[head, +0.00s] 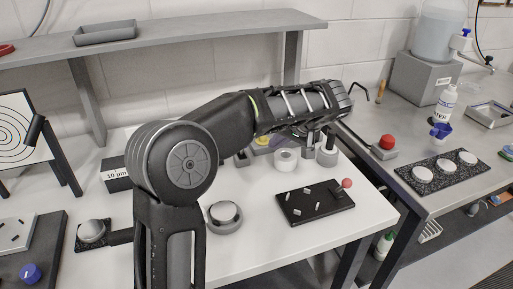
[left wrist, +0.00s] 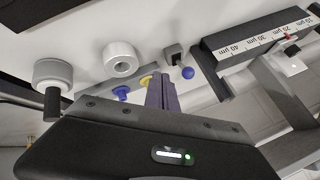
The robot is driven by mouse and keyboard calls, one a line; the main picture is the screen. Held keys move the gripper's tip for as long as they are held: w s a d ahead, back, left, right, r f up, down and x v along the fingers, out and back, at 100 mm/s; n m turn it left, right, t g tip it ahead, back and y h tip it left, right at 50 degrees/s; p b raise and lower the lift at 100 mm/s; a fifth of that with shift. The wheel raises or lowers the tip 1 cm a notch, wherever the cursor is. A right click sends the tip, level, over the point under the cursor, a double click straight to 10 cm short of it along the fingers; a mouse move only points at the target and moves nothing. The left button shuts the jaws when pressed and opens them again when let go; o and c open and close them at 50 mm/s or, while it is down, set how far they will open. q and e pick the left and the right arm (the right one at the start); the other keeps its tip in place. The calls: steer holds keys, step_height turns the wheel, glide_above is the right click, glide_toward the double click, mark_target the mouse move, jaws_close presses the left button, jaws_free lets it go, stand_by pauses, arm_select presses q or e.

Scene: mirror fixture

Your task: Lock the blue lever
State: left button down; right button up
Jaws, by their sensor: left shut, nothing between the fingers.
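A blue ball knob (left wrist: 188,72) sits beside a small dark grey block (left wrist: 173,52) in the left wrist view. I take it for the blue lever, but its arm and its lock position cannot be made out. My left gripper (left wrist: 160,82) is shut and empty. Its fingertips show just left of the blue knob in that view; whether they touch it cannot be told. In the head view my left arm covers this spot, and the fingers are not clear. My right gripper is not in view.
Near the gripper are a white ring (left wrist: 122,60), a grey cylinder (left wrist: 52,73) and another blue knob (left wrist: 121,91). A long scale-marked block (left wrist: 260,45) lies to the right. A black panel with a red-ball lever (head: 347,183) lies on the white table (head: 275,240).

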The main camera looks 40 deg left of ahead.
arm_select(q)
steer(key=a+f+p, duration=0.1)
steer(key=a+f, duration=0.1)
steer(key=a, duration=0.4)
steer(key=shift+s+f+p, duration=0.25)
steer(key=shift+s+p, duration=0.05)
steer(key=shift+p, duration=0.05)
steer(key=shift+a+r, duration=0.1)
steer(key=shift+a, duration=0.05)
